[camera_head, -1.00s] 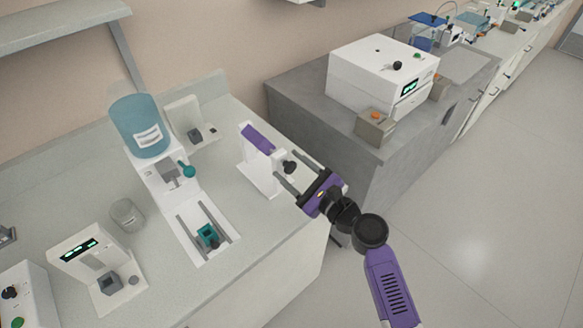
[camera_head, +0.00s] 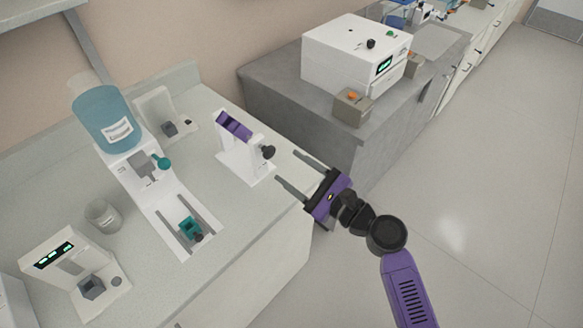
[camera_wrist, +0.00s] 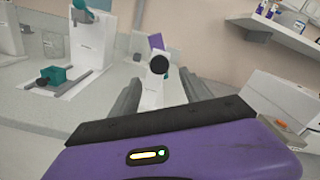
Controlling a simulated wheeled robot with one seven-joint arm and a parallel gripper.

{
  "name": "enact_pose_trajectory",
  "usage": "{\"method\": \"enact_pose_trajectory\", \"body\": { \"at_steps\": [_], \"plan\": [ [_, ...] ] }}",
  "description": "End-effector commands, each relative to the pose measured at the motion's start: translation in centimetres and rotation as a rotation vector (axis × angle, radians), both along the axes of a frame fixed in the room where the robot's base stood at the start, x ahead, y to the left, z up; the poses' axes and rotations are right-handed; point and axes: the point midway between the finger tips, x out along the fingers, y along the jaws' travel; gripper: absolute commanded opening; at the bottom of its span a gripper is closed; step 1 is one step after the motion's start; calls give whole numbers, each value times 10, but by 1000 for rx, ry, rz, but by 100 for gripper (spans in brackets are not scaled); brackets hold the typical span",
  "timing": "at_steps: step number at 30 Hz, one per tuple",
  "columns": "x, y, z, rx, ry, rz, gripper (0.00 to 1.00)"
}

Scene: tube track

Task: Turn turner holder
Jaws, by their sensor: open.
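The turner is a white stand (camera_head: 243,163) on the counter, with a tilted purple holder (camera_head: 235,126) at its top and a black knob (camera_head: 267,152) on its right side. In the wrist view the black knob (camera_wrist: 159,64) faces me, just beyond and between my fingers, with the purple holder (camera_wrist: 156,41) partly behind it. My gripper (camera_head: 286,171) is open and empty, to the right of the knob and apart from it in the head view. Its two fingers point toward the stand.
A white dispenser with a blue bottle (camera_head: 103,122) and a teal block (camera_head: 190,229) on its rail stands left of the turner. A white box machine (camera_head: 350,62) and a small beige box (camera_head: 352,107) sit on the grey cabinet at the right. Bare counter (camera_head: 235,215) lies in front.

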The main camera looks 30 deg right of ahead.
Motion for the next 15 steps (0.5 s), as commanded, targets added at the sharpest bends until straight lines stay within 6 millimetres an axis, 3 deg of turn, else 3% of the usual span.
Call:
{"method": "enact_pose_trajectory", "body": {
  "at_steps": [5,8,11,15],
  "plan": [
    [1,3,-8,-1,-1,6,52],
    [3,8,-25,21,-1,19,52],
    [4,17,-43,132,-19,53,52],
    [4,23,-52,314,-67,96,52]
  ]
}}
